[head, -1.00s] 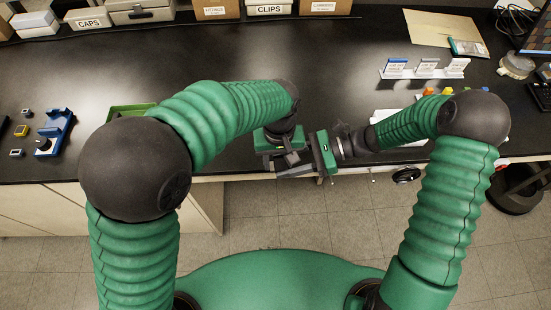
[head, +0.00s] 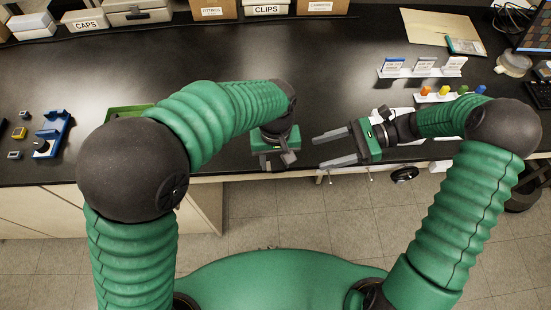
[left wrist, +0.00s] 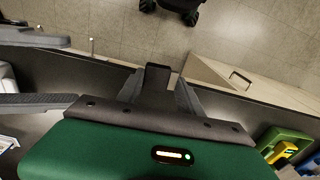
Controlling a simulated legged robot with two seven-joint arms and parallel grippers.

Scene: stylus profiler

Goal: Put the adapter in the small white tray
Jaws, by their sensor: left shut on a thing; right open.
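My left gripper (head: 289,157) is shut, over the front edge of the dark bench in the head view. In the left wrist view its jaws (left wrist: 158,82) close on a small dark piece, most of it hidden; I take it for the adapter but cannot make out its shape. My right gripper (head: 335,147) is open and empty, just right of the left one, its fingers pointing left. Its fingers also show at the left of the left wrist view (left wrist: 35,70). I cannot single out the small white tray; white surfaces (head: 405,114) lie partly hidden behind my right gripper.
A white card stand (head: 422,73) and a white rack with coloured pieces (head: 450,96) stand at right. A green tray (head: 125,111) is partly behind my left arm. A blue fixture (head: 53,135) is far left. The bench middle is clear.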

